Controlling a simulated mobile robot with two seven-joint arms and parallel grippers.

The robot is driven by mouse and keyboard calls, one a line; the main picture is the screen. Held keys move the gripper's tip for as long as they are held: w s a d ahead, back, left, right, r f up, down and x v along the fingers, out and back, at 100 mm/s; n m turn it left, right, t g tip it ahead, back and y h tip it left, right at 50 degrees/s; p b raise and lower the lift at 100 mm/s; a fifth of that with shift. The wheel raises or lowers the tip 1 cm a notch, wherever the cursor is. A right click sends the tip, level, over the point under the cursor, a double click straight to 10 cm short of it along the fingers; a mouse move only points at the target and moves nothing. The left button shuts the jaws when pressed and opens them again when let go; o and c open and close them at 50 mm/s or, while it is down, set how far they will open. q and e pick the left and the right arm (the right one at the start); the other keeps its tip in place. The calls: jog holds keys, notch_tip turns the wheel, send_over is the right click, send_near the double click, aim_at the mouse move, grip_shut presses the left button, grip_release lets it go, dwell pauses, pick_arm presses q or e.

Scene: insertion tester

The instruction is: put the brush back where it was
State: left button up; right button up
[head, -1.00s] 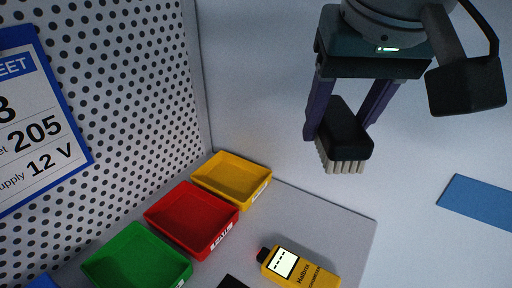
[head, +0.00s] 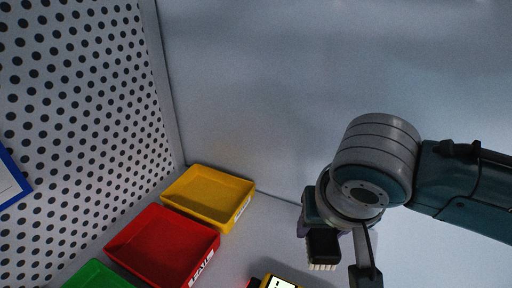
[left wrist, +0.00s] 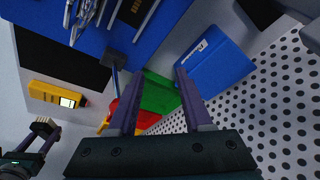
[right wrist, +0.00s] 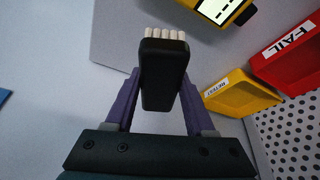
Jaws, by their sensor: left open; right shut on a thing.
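The brush (right wrist: 165,75) has a black body and pale bristles. My right gripper (head: 318,226) is shut on it, one finger on each side in the right wrist view. In the head view the brush (head: 322,245) hangs below the gripper with its bristles down, to the right of the yellow bin. I cannot tell its height above the surface. It also shows at the left edge of the left wrist view (left wrist: 42,127). My left gripper (left wrist: 158,100) is open and empty, with the green bin seen beyond its fingers. It is out of the head view.
Yellow (head: 210,196), red (head: 165,245) and green (head: 98,275) bins line the perforated panel (head: 80,100). A yellow meter (head: 278,282) lies near the brush. A blue bin (left wrist: 215,65) and a blue surface with tools (left wrist: 95,45) show in the left wrist view.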

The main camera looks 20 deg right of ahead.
pick_arm(q)
jog(key=shift+w+f+b, duration=0.1)
jog(key=shift+f+b, duration=0.5)
jog(key=shift+f, duration=0.05)
pick_arm(e)
jog(key=shift+w+f, duration=0.1)
jog(key=shift+f, duration=2.15)
pick_arm(q)
jog(key=shift+f, duration=0.3)
pick_arm(e)
jog(key=shift+f, duration=0.6)
jog(key=o, duration=1.3)
